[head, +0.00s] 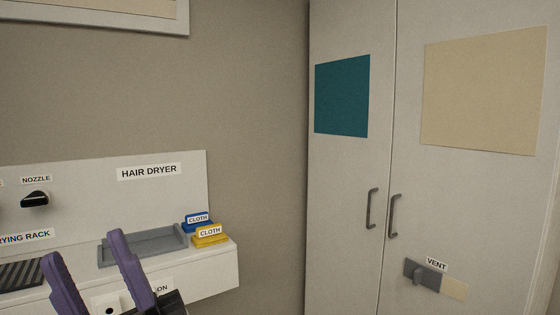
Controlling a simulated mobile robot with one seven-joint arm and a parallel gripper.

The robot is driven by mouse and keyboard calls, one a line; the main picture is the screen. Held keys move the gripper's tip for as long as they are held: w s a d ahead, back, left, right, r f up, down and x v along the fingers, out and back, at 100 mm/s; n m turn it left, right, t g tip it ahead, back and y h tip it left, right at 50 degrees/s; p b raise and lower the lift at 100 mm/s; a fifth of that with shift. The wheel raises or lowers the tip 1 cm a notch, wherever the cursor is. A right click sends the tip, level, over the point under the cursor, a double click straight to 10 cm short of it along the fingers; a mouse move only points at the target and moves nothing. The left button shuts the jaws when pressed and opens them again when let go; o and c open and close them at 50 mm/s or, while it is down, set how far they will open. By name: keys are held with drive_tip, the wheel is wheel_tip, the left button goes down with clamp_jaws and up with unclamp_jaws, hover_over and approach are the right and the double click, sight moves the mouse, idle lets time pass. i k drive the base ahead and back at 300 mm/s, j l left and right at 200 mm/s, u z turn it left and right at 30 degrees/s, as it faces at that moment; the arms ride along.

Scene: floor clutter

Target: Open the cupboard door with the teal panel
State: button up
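The cupboard door with the teal panel (338,200) is the left of two tall pale doors at the right of the head view. Its teal panel (342,96) is high on the door. Its grey vertical handle (372,209) is near the seam with the right door. The door looks shut. My gripper (85,262) is at the lower left, in front of the counter and well left of the door. Its two purple fingers stand apart with nothing seen between them. Its lower part is cut off by the frame edge.
The right door (410,170) has a beige panel (483,90), its own handle (393,216) and a grey vent slider (422,275). Bare wall separates counter and cupboard.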

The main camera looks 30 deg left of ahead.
sight(352, 47)
drive_tip(key=u, duration=0.55)
drive_tip(key=i+j+z, duration=0.2)
drive_tip(key=i, duration=0.75)
drive_tip(key=l, duration=0.1)
